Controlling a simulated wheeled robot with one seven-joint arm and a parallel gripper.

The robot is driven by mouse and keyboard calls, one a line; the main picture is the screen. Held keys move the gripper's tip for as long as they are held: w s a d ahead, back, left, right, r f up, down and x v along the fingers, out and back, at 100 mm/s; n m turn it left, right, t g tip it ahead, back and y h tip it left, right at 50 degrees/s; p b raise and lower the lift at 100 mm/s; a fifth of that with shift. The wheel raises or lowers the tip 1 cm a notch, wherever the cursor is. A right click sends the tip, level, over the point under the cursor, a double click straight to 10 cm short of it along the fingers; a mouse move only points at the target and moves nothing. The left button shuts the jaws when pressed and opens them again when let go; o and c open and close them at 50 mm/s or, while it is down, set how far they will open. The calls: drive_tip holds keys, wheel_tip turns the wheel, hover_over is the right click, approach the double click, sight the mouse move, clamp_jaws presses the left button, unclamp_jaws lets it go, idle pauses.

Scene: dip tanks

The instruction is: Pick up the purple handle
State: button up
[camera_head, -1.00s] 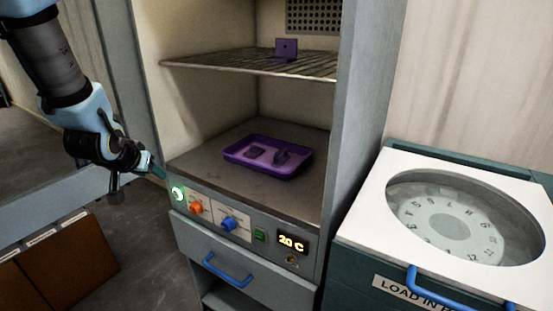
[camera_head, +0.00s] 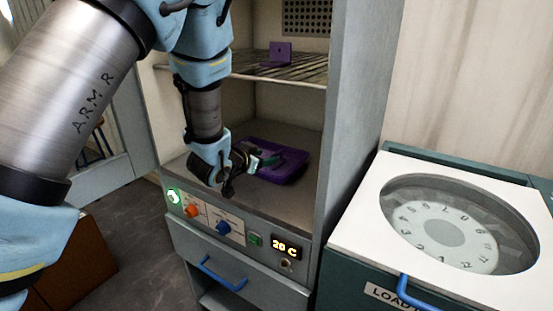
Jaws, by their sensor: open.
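A purple tray (camera_head: 287,177) lies on the floor of the open cabinet. My gripper (camera_head: 273,160) reaches in from the left and is open over the tray, its teal fingers pointing right. My gripper covers much of the tray, so the small dark purple pieces in it are mostly hidden. I cannot tell whether the fingers straddle or touch one of them. A purple bracket-like piece (camera_head: 280,53) with a hole stands on the wire shelf above, clear of my gripper. I cannot tell for sure which piece is the handle.
The wire shelf (camera_head: 295,70) is above my gripper and the cabinet's right wall (camera_head: 352,120) bounds the space. A control panel (camera_head: 230,222) with knobs runs along the front edge. A white-topped tank (camera_head: 365,215) with a round window stands at right.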

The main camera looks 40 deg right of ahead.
drive_tip(key=shift+p+x, duration=1.3)
drive_tip(key=shift+x, duration=1.35)
drive_tip(key=shift+w+a+f, duration=0.1)
drive_tip(key=shift+f, duration=0.1)
drive_tip(key=shift+c, duration=0.4)
clamp_jaws()
